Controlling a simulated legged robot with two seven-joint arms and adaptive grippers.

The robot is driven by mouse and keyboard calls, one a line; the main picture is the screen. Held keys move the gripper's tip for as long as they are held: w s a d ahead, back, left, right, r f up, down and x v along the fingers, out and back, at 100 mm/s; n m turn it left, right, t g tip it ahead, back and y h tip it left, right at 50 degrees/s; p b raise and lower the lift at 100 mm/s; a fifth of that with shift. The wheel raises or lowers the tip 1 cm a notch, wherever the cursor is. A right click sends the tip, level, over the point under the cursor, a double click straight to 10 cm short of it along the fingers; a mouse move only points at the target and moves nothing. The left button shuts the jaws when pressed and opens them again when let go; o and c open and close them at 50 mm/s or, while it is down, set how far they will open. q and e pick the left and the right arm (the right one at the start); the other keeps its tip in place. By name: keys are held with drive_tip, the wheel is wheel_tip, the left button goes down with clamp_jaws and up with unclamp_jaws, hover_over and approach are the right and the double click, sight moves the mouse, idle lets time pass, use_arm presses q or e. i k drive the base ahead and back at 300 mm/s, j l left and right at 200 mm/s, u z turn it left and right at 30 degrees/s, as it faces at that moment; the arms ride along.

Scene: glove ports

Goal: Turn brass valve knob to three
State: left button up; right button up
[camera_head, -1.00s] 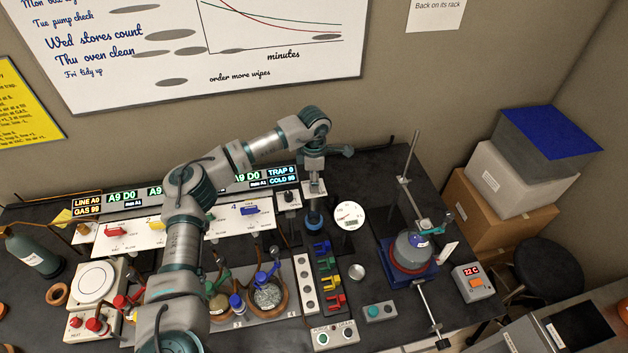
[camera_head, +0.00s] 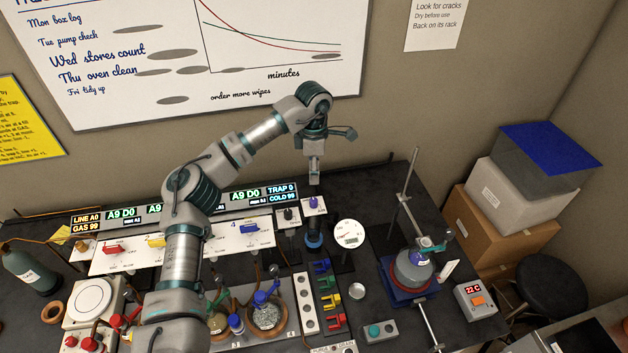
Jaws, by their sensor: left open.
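No knob shows a clear brass colour, so I cannot tell which one is the brass valve knob. The white valve panel (camera_head: 205,243) carries a red handle (camera_head: 112,248), a yellow handle (camera_head: 156,241) and a blue handle (camera_head: 249,227) by the number 4. To its right stand a small unit with a black knob (camera_head: 288,213) and another with a purple-blue knob (camera_head: 313,202). My left gripper (camera_head: 314,182) is open and points down above the purple-blue knob, apparently apart from it. My left arm hides part of the panel. My right gripper is out of view.
A lit display strip (camera_head: 230,210) runs behind the panel. Flasks, coloured clips (camera_head: 328,300) and a round gauge (camera_head: 350,233) stand near the knobs. A flask on a stand (camera_head: 411,268) is at the right. Dark bench (camera_head: 375,190) is clear behind the gauge.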

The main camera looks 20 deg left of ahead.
sight(81, 247)
drive_tip(key=k, duration=2)
